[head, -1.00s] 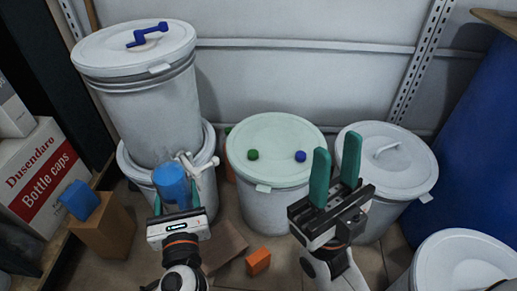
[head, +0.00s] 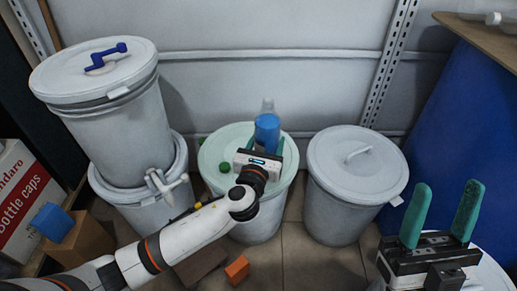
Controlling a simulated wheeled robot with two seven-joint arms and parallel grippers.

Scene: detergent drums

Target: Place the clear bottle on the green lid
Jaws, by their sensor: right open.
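The clear bottle (head: 267,128), blue in its body with a see-through neck, is upright over the pale green lid (head: 237,137) of the middle drum. My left gripper (head: 265,148) reaches in over that lid, its green fingers at the bottle's sides, shut on it. The gripper hides the bottle's base, so I cannot tell whether it touches the lid. A green knob (head: 225,167) shows on the lid to the left of the gripper. My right gripper (head: 440,215) is open and empty at the lower right, in front of a white drum.
A grey-lidded drum (head: 357,165) stands right of the middle one. Stacked drums (head: 105,105) with a blue handle and a tap stand left. A blue barrel (head: 455,125) is at right. An orange block (head: 237,270) lies on the floor.

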